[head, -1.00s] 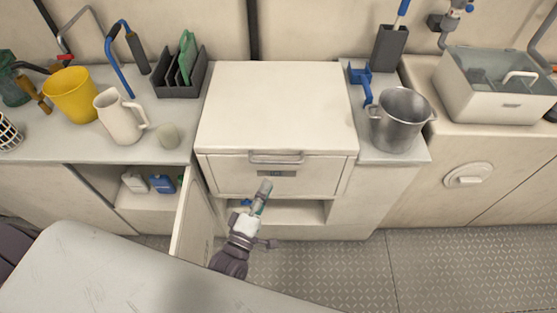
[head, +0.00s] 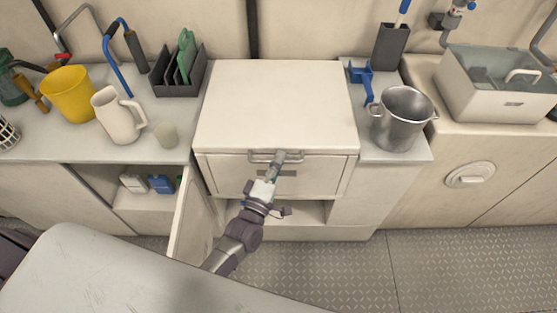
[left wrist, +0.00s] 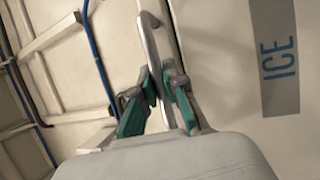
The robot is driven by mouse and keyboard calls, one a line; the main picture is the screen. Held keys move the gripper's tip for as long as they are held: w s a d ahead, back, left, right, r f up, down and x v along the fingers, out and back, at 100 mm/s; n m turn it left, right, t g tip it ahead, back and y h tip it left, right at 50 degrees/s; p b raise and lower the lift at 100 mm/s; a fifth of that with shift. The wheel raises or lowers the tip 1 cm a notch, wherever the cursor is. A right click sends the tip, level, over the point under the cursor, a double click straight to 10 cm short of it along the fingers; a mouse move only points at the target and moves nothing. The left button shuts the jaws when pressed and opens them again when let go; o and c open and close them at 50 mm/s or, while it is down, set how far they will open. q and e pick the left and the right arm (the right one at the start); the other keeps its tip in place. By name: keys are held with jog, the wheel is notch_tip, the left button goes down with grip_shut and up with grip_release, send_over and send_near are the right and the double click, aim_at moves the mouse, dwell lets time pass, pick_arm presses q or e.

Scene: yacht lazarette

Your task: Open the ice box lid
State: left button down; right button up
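The ice box (head: 277,105) is a cream unit in the middle of the counter, with a flat top and a front panel labelled ICE. Its lid is closed. A metal bar handle (head: 258,158) runs along the upper front, and it also shows in the left wrist view (left wrist: 151,45). My left gripper (head: 281,158) is at the right half of this handle. In the left wrist view its teal-padded fingers (left wrist: 161,88) lie on both sides of the bar, tips close against it. The ICE label (left wrist: 276,55) is to their right. My right gripper is not in view.
A steel pot (head: 402,118) and blue bracket (head: 361,84) stand right of the ice box. A white pitcher (head: 117,115), cup (head: 165,134) and dark rack (head: 180,77) stand left. An open cabinet door (head: 193,215) juts out below left. The ice box top is clear.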

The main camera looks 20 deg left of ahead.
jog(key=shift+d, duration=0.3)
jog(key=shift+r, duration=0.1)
